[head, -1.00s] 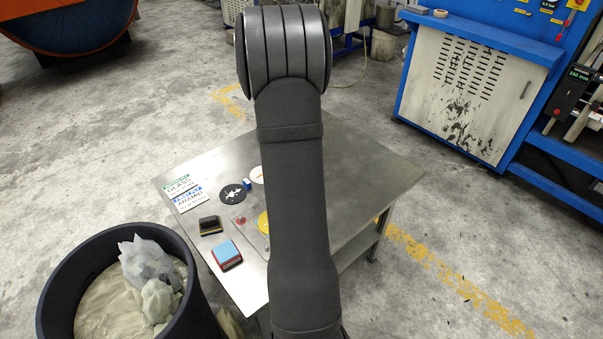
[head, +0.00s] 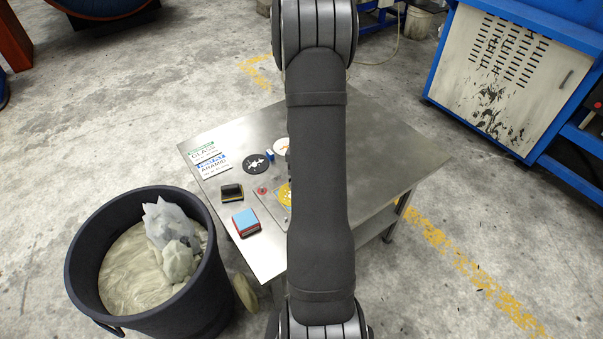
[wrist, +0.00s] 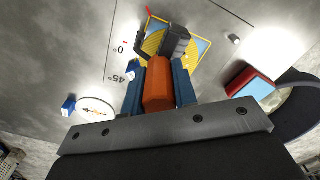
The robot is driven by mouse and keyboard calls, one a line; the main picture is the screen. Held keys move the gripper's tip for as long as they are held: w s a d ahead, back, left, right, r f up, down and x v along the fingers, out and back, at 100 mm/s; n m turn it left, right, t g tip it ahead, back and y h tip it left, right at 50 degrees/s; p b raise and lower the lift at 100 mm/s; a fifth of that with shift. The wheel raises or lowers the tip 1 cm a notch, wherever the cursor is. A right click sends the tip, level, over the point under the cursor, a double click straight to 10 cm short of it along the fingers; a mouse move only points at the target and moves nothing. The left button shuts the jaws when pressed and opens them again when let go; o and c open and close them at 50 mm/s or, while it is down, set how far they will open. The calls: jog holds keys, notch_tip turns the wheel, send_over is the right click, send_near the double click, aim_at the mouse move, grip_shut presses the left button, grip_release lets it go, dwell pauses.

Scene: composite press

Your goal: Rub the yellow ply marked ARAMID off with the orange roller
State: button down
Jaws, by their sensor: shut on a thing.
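My gripper (wrist: 158,88) has blue fingers shut on the orange handle of the roller (wrist: 158,80). The roller's dark head (wrist: 176,42) is over the yellow ply (wrist: 152,42) in the wrist view and hides part of it; I cannot tell whether it touches. The ply lies on a light blue piece (wrist: 203,47) and shows curved lines. In the head view a slice of the ply (head: 285,194) shows left of my arm, with pale marks. My arm hides the gripper and roller there. A white card marked ARAMID (head: 213,165) lies on the table's left side.
A GLASS card (head: 202,150), black disc (head: 256,164), black block (head: 232,192), red-and-blue block (head: 245,222) and small red knob (head: 262,190) stand on the metal table (head: 385,150). A dark bin (head: 85,235) stands at the left. The table's right side looks clear.

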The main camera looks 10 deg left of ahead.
jog(key=shift+f, duration=0.6)
dwell(0.8)
jog(key=shift+a, duration=0.1)
jog(key=shift+a+r, duration=0.1)
jog(key=shift+a, duration=0.8)
jog(key=shift+a+f, duration=0.2)
jog(key=shift+a, duration=0.8)
jog(key=shift+d, duration=0.1)
jog(key=shift+d+r, duration=0.15)
jog(key=shift+d, duration=1.75)
